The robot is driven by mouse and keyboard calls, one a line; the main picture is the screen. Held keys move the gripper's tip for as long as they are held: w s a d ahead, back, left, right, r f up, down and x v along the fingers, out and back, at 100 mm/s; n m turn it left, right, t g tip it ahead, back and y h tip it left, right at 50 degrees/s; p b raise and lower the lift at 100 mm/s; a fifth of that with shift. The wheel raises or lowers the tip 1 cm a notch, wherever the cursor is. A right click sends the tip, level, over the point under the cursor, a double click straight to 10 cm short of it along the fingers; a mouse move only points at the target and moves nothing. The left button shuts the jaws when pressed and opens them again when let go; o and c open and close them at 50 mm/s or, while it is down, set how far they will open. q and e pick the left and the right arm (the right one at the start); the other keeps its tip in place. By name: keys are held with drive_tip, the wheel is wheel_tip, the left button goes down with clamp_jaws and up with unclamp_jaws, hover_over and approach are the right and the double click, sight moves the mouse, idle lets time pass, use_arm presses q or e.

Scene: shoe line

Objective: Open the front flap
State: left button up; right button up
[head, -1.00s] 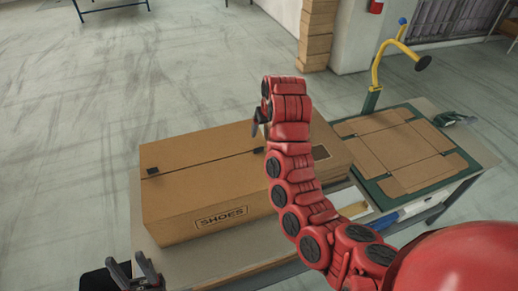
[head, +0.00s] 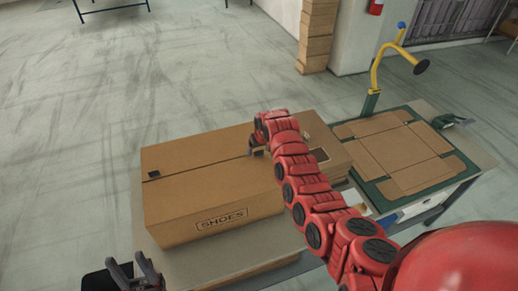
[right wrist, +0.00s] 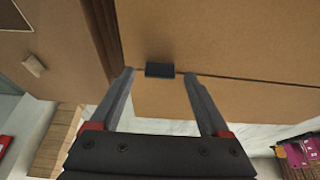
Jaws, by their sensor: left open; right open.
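The large brown shoe box (head: 215,222) stands on the table with its lid flaps closed along a lengthwise seam. Its front flap (head: 205,198) lies flat. A small dark tab (head: 154,174) sits at the seam's left end. Another dark tab (right wrist: 160,70) shows on the seam in the right wrist view, between my open fingertips. I cannot tell if they reach around it. My right gripper (head: 258,150) is open over the seam's right part, and my arm hides some of the box. My left gripper (head: 135,277) is open and empty in front of the box's left corner.
To the right, a flat cardboard blank (head: 405,158) lies on a green board (head: 378,197). A yellow curved stand (head: 378,70) rises behind it. A stack of boxes (head: 318,35) stands at the back. The floor left of the table is clear.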

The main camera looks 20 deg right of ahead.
drive_tip(key=shift+w+f, duration=0.25)
drive_tip(key=shift+f, duration=0.25)
drive_tip(key=shift+c, duration=0.2)
clamp_jaws()
idle(1.1)
